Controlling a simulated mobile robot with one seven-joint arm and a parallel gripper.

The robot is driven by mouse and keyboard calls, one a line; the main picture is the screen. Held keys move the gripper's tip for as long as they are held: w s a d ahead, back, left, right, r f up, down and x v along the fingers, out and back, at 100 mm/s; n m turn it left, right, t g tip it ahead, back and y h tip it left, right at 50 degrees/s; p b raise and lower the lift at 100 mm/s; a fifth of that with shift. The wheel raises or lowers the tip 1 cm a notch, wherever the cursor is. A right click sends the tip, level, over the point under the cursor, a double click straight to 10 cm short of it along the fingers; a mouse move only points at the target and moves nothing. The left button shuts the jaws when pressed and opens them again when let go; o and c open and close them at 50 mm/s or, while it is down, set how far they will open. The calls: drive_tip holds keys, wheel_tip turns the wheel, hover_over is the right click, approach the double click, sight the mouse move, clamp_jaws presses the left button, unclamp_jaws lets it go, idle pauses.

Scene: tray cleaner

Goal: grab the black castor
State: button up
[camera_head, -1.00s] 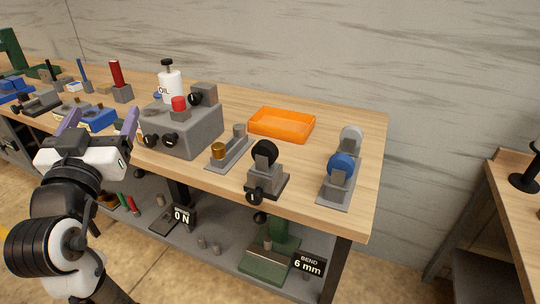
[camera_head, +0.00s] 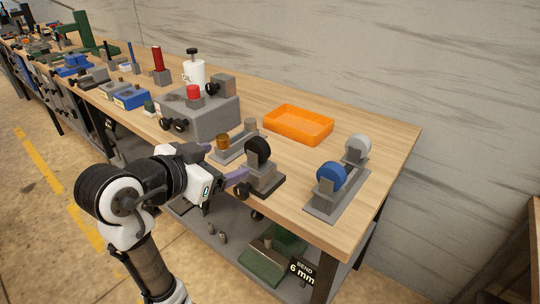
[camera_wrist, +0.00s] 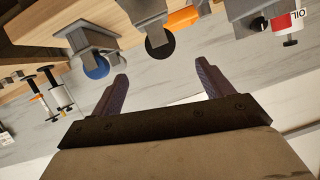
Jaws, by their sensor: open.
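The black castor (camera_head: 258,151) is a dark wheel held upright in a grey stand (camera_head: 266,182) near the front edge of the workbench. It also shows in the wrist view (camera_wrist: 160,45), at the top middle, beyond my fingertips. My gripper (camera_head: 222,162) is open and empty, just left of the castor and its stand in the head view. In the wrist view the two purple fingers (camera_wrist: 162,82) are spread apart with nothing between them.
A blue wheel (camera_head: 331,175) and a light grey wheel (camera_head: 358,148) sit on a plate to the right. An orange tray (camera_head: 298,124) lies behind. A grey block machine (camera_head: 205,118) and a plate with a brass cylinder (camera_head: 222,142) stand to the left.

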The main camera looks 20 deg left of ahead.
sight(254, 151)
drive_tip(key=p+x, duration=0.2)
drive_tip(key=x, duration=1.1)
drive_tip(key=shift+w+d+f+p, duration=0.15)
drive_tip(key=shift+w+p, duration=0.15)
drive_tip(key=shift+p, duration=0.1)
drive_tip(key=c, duration=1.3)
drive_tip(key=shift+o, duration=0.2)
